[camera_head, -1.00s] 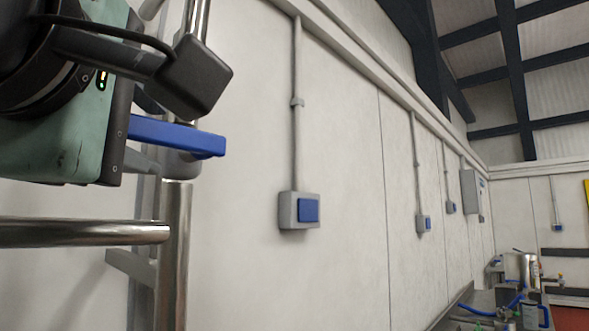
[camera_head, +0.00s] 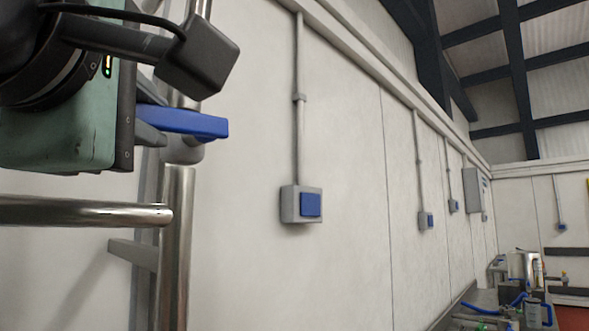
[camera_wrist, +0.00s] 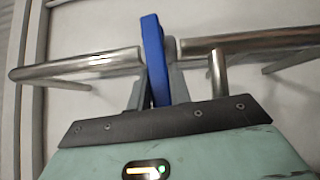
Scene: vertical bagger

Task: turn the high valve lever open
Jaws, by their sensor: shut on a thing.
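The blue valve lever (camera_head: 190,122) sticks out to the right of my gripper at the upper left of the head view. It sits on the valve body on top of a vertical steel pipe. In the wrist view the lever (camera_wrist: 154,60) stands upright in the picture between the gripper fingers. My gripper (camera_head: 150,125) is shut on the lever, and it also shows in the wrist view (camera_wrist: 157,88). The green gripper housing hides part of the lever's left end and of the valve in the head view.
A horizontal steel pipe (camera_head: 85,213) runs just below my gripper, and the vertical pipe (camera_head: 177,240) stands beside its end. A grey wall box with a blue plate (camera_head: 302,204) is on the wall to the right. A cluttered bench (camera_head: 510,300) stands far right.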

